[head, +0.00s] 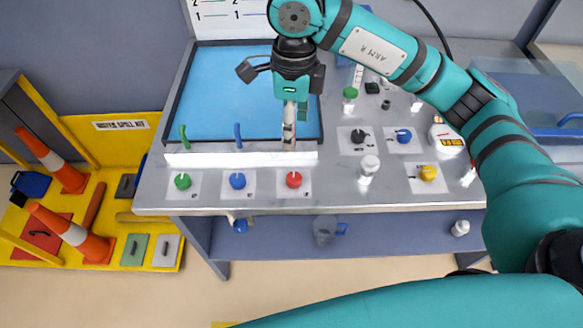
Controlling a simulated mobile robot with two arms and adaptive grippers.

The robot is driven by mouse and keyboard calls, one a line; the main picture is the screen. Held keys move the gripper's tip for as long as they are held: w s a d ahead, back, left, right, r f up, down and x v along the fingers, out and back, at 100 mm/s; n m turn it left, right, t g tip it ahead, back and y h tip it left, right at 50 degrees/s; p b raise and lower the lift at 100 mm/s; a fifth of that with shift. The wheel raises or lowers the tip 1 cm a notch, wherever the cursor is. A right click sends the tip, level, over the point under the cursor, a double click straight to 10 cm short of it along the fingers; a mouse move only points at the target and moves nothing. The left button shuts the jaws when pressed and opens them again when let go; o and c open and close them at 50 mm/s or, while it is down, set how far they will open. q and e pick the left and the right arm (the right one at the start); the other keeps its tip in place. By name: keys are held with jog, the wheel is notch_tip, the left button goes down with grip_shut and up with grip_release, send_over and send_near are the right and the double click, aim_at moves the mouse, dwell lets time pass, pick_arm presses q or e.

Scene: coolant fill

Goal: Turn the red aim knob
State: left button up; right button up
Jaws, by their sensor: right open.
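The red aim knob (294,180) sits on a pale square plate at the front of the grey bench, the rightmost of a row of three. It has a light pointer mark on top and is unobstructed. My right gripper (284,76) is above the blue tray, behind and higher than the red knob, with its fingers spread. It is apart from the knob. A pale upright piece shows below it, behind the knob; whether it touches the gripper I cannot tell. My left gripper is not in view.
Left of the red knob are a blue knob (237,181) and a green knob (182,181). A white raised strip (220,158) runs behind them, with green and blue spouts. A white-capped part (369,167) stands to the right. Black, blue and yellow knobs lie further right.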

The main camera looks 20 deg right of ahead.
aim_at(294, 177)
jog(key=f+p, duration=0.3)
jog(key=f, duration=1.4)
jog(key=shift+d+f, duration=0.1)
jog(key=shift+d, duration=0.1)
jog(key=shift+c, duration=0.3)
jog(key=c, duration=1.1)
jog(key=shift+f+n+b, duration=0.1)
jog(key=shift+n+b, duration=0.2)
jog(key=shift+b, duration=0.2)
jog(key=n+b, duration=0.4)
jog(key=b, duration=0.3)
jog(key=shift+f+n, duration=0.1)
jog(key=shift+n, duration=0.3)
jog(key=shift+r+n+b, duration=0.25)
jog(key=shift+n+b, duration=0.75)
jog(key=shift+b, duration=0.4)
